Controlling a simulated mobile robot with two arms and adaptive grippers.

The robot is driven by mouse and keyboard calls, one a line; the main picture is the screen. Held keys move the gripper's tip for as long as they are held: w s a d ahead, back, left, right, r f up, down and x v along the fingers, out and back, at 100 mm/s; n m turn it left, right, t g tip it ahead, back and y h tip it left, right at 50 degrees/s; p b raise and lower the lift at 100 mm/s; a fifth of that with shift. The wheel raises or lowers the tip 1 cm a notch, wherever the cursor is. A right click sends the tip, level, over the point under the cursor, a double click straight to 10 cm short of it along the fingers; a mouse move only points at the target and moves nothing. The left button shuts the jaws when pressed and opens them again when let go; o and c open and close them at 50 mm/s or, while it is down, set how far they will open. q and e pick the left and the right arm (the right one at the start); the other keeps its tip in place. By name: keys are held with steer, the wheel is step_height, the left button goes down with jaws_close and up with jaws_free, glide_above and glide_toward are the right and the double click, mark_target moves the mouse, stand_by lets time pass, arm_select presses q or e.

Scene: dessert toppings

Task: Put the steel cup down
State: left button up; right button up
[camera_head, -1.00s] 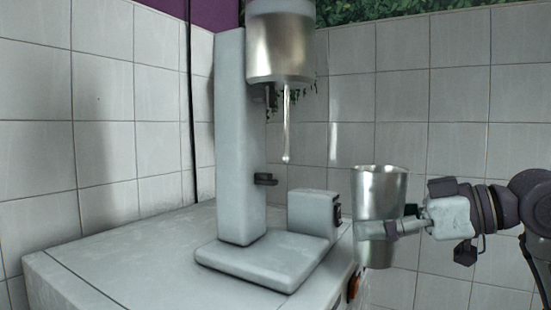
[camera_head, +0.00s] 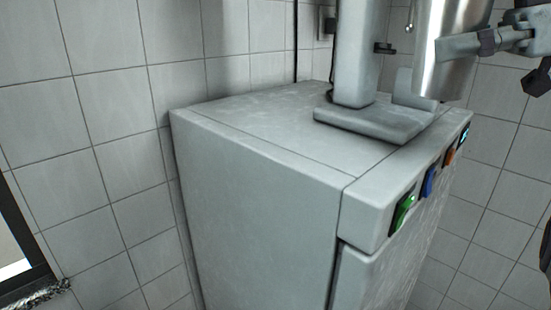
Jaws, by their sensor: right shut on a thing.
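The steel cup (camera_head: 437,70) is at the upper right, upright, with its top cut off by the picture edge. My right gripper (camera_head: 462,46) comes in from the right and is shut on the cup's side. The cup hangs in front of the mixer stand, hiding part of it, near the right end of the machine's top. My left gripper is not in view.
A grey mixer stand (camera_head: 352,58) with a flat base (camera_head: 365,126) stands on the grey cabinet (camera_head: 250,140). Green (camera_head: 403,213), blue (camera_head: 429,182) and orange buttons line its front. The cabinet top left of the stand is bare. Tiled walls stand behind.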

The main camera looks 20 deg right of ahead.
steer(key=shift+x, duration=0.8)
steer(key=w+a+f, duration=0.1)
steer(key=w+f, duration=0.1)
steer(key=w, duration=0.1)
steer(key=w+a+f, duration=0.2)
steer(key=w+a+f+p, duration=0.1)
steer(key=w+a+f, duration=0.1)
steer(key=w+f, duration=0.1)
steer(key=shift+w, duration=0.35)
step_height(320, 180, down, 2)
steer(key=shift+f, duration=0.8)
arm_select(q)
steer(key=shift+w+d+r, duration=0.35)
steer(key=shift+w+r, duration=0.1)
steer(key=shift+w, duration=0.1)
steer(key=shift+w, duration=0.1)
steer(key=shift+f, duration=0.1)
